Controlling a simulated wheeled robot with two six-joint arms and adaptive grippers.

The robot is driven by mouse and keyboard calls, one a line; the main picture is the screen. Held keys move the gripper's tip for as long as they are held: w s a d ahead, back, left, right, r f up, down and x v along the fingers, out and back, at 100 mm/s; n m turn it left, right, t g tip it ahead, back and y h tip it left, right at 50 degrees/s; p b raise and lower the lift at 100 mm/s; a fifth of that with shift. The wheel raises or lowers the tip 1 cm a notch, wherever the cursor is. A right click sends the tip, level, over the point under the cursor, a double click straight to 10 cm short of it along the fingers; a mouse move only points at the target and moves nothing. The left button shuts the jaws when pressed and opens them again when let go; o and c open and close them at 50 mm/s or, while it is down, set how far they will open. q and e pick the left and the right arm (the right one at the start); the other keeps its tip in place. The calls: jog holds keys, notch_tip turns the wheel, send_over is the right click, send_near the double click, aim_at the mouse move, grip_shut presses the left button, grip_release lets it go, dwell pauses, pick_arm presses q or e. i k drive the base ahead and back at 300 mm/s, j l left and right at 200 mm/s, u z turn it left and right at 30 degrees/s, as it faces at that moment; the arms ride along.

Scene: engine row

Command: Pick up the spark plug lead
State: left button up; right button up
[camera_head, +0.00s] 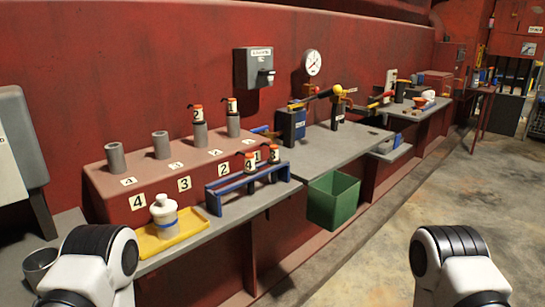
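Several spark plug leads with white, orange-edged number tags are in view. Lead 2 (197,114) and lead 1 (231,108) stand upright on two grey tubes of the red engine block (112,206). Lead 4 (249,163) and lead 3 (273,154) stand upright in the blue rack (222,186) on the bench in front of the block. Two other grey tubes, one at the left (116,158) and one beside it (161,145), carry no lead. Only my white arm links show at the bottom left and bottom right. Neither gripper is in view.
A white bottle (163,210) stands on a yellow tray (183,232) left of the rack. A metal cup (38,266) is at the far left. A green bin (334,200) hangs at the bench's front. Grey shelves with tools continue right. The floor at right is clear.

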aim_at(274, 159)
jog(key=i+l+u, duration=0.1)
jog(key=u, duration=0.3)
jog(key=i+l+u, duration=0.1)
jog(key=l+u, duration=0.4)
jog(key=u, duration=0.35)
jog(key=i+l+u, duration=0.1)
jog(key=l+u, duration=0.3)
jog(key=j, duration=0.15)
